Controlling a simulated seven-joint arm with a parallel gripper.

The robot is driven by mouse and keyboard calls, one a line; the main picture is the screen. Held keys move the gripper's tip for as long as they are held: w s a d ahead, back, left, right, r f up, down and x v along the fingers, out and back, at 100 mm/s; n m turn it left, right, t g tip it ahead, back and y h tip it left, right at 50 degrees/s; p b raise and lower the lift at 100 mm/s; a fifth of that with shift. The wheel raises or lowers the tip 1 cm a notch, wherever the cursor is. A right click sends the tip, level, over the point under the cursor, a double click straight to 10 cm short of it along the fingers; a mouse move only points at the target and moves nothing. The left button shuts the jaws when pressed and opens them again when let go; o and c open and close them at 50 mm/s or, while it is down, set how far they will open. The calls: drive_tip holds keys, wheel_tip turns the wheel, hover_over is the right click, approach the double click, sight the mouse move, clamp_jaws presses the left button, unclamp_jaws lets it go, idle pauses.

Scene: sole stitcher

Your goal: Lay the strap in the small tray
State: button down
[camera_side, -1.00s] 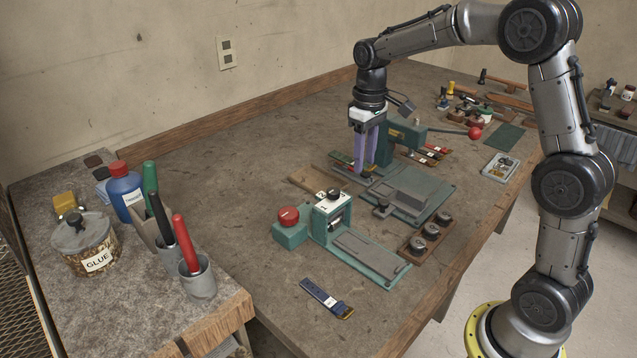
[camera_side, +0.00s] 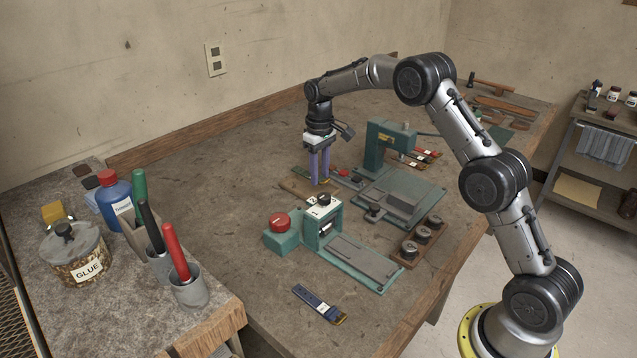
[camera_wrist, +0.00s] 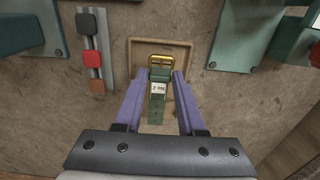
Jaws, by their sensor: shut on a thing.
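My gripper (camera_side: 319,182) has two purple fingers and is shut on a green strap (camera_wrist: 157,108). The strap has a gold buckle and a white label reading "No 2". In the wrist view my gripper (camera_wrist: 161,84) grips it just below the buckle, with the strap's tail toward the palm. The small wooden tray (camera_wrist: 160,42) lies beyond and beneath the strap in the wrist view. In the side view the tray (camera_side: 293,186) is partly hidden behind the fingers and the green press. I cannot tell whether the strap touches the tray.
A green press with a red knob (camera_side: 279,222) stands in front of the tray. A taller green machine (camera_side: 379,145) stands to the right. A blue strap (camera_side: 319,304) lies at the front. A rail (camera_wrist: 92,50) with coloured pads is left of the tray. The table's back left is clear.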

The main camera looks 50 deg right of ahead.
drive_tip(key=shift+w+f, duration=0.2)
drive_tip(key=shift+d+f, duration=0.1)
drive_tip(key=shift+f, duration=1.5)
drive_tip(key=shift+f, duration=0.1)
drive_tip(key=shift+f, duration=0.1)
drive_tip(key=c, duration=0.5)
unclamp_jaws()
